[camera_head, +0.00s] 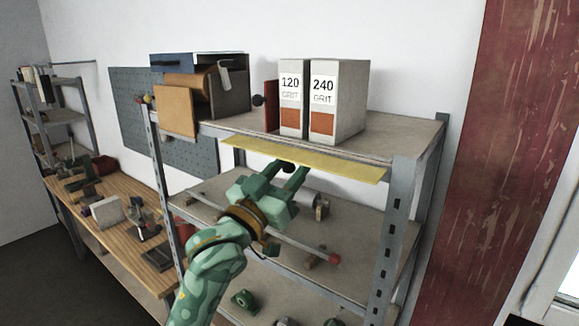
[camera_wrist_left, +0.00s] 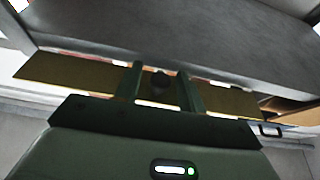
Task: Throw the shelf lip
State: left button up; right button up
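The shelf lip (camera_head: 340,167) is a long yellow strip along the front edge of the upper shelf board. In the left wrist view the lip (camera_wrist_left: 65,74) runs across behind the fingers. A dark round knob (camera_head: 288,167) sits near the middle of the lip; it also shows in the left wrist view (camera_wrist_left: 160,84). My left gripper (camera_head: 286,172) is at the lip from below, its two fingers on either side of the knob. In the wrist view the fingers (camera_wrist_left: 160,92) are apart, with a gap visible on each side of the knob. My right gripper is out of view.
On the upper board (camera_head: 390,140) stand two grit boxes marked 120 (camera_head: 291,112) and 240 (camera_head: 345,105), a dark red panel, and stacked boxes (camera_head: 228,92) at left. A red-tipped rod (camera_head: 310,248) lies on the lower board. A workbench (camera_head: 120,190) stands left.

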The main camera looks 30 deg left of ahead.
pick_arm(q)
jog(key=shift+w+r, duration=0.1)
jog(key=shift+w, duration=0.1)
